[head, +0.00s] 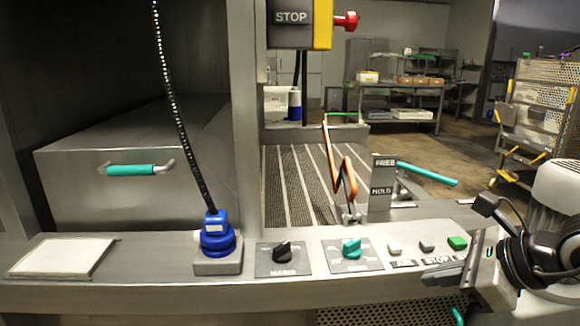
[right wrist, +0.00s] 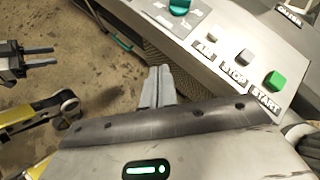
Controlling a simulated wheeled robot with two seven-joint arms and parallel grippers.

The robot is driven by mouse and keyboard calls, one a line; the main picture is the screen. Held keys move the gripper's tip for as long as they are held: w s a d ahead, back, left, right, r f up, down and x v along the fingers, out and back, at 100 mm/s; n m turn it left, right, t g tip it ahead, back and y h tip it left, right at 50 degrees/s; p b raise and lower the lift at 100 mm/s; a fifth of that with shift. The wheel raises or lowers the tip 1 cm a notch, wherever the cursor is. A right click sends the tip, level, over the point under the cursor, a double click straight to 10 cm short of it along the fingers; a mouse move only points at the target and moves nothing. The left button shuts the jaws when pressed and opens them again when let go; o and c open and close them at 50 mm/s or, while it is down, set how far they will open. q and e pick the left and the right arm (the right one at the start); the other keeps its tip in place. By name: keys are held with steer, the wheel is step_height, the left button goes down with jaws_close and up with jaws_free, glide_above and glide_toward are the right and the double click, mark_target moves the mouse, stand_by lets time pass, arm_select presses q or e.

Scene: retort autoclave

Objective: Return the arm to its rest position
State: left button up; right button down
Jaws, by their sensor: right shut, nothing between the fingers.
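My right gripper (head: 442,277) is at the lower right of the head view, in front of the control panel (head: 300,262). Its fingers are together with nothing between them. In the right wrist view the shut fingers (right wrist: 158,86) point up, over the floor beside the panel's edge, apart from the buttons. The white arm (head: 555,195) behind it is mine. A pair of dark prongs (right wrist: 38,56) shows at the left edge of the wrist view; I cannot tell whether it is my left gripper. My left gripper is not in the head view.
The panel carries a green START button (head: 457,243), a green knob (head: 351,248), a black knob (head: 282,250) and a blue plug (head: 217,235) with a black cable. A green-handled lever (head: 428,174) sticks out right. A wire cage (head: 540,105) stands further right. Open floor (head: 455,150) lies behind.

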steer(key=s+a+r+m+t+y+p, duration=0.1)
steer(key=s+a+r+m+y+p, duration=0.15)
steer(key=a+m+y, duration=0.35)
steer(key=s+a+r+m+t+y+p, duration=0.1)
steer(key=s+a+m+y+p, duration=0.2)
steer(key=a+m, duration=0.35)
steer(key=d+f+m+t+h+p, duration=0.3)
steer(key=f+m+t+h, duration=0.55)
steer(key=m, duration=1.55)
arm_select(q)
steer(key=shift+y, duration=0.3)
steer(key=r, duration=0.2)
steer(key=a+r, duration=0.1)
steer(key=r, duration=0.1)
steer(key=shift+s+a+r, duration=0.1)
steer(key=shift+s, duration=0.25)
arm_select(e)
steer(key=s+f+m+g+h, duration=0.3)
steer(key=s+f+m+g, duration=0.4)
steer(key=f, duration=0.5)
steer(key=s+m, duration=0.2)
steer(key=s, duration=0.1)
steer(key=shift+d+f+h, duration=0.2)
steer(key=shift+d+h, duration=0.1)
steer(key=shift+h, duration=0.05)
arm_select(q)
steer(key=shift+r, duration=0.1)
arm_select(e)
steer(key=shift+s, duration=0.1)
